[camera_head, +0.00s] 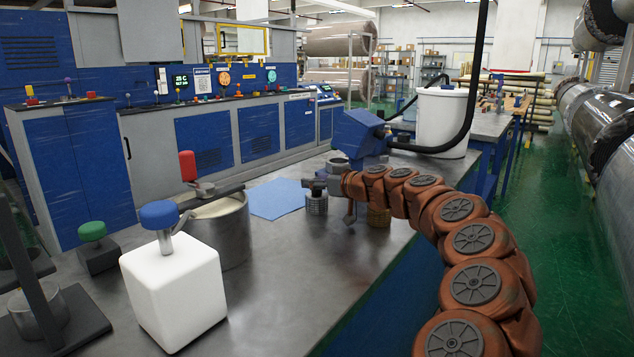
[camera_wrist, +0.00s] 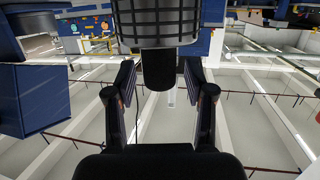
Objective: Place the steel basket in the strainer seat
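The steel basket (camera_head: 316,203) is a small grey perforated cylinder at the middle of the bench in the head view. In the wrist view the basket (camera_wrist: 157,24) fills the top centre, with a dark stub joined to it. My gripper (camera_head: 322,186) is at the basket's top in the head view. A blue housing (camera_head: 360,134) with a grey round fitting (camera_head: 339,165) stands just behind; I cannot tell if this is the strainer seat.
A blue cloth (camera_head: 278,199) lies left of the basket. A metal pot (camera_head: 222,232) and a white block with a blue knob (camera_head: 176,293) stand nearer. The bench front right of them is clear.

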